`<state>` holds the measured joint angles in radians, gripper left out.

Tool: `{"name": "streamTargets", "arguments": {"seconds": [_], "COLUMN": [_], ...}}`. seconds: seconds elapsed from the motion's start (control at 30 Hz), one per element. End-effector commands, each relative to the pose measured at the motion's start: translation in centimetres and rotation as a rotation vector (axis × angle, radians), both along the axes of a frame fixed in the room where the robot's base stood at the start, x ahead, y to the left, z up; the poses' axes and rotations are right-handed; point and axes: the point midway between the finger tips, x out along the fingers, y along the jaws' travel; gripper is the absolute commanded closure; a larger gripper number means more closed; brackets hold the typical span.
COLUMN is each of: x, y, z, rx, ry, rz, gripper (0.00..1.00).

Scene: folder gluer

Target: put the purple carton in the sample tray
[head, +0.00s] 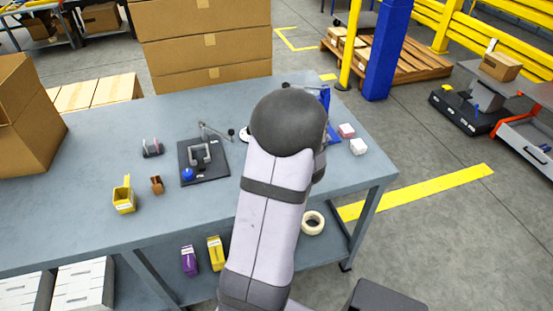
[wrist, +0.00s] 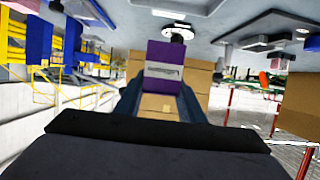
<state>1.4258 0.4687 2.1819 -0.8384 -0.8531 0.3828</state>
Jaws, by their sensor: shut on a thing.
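A purple carton (wrist: 165,68) with a white label is between the fingers of my gripper (wrist: 161,90) in the wrist view. The gripper is shut on it, and the carton looks clear of any surface. In the head view my arm hides the gripper and this carton. A blue object (head: 326,97), partly hidden behind my arm, stands at the right end of the bench; I cannot tell whether it is the sample tray. Another purple carton (head: 190,260) is on the lower shelf.
On the grey bench (head: 90,215) are a black fixture plate (head: 218,170), a yellow bin (head: 124,197), a tape dispenser (head: 152,149), a pink carton (head: 346,131) and a white carton (head: 358,147). A yellow carton (head: 215,253) and a tape roll (head: 312,223) are below. The bench's left half is mostly clear.

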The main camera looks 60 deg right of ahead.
Motion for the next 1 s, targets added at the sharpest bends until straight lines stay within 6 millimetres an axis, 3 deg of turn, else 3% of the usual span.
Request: {"name": "streamTargets", "arguments": {"seconds": [0.2, 0.53, 0.8, 1.0], "x": [0.0, 0.0, 0.0, 0.0], "y": [0.1, 0.0, 0.1, 0.0], "z": [-3.3, -4.4, -7.4, -8.2], "rx": [0.003, 0.001, 0.004, -0.001], "ry": [0.001, 0.000, 0.000, 0.000], "rz": [0.001, 0.001, 0.001, 0.001], "gripper": [0.85, 0.85, 0.85, 0.85]}}
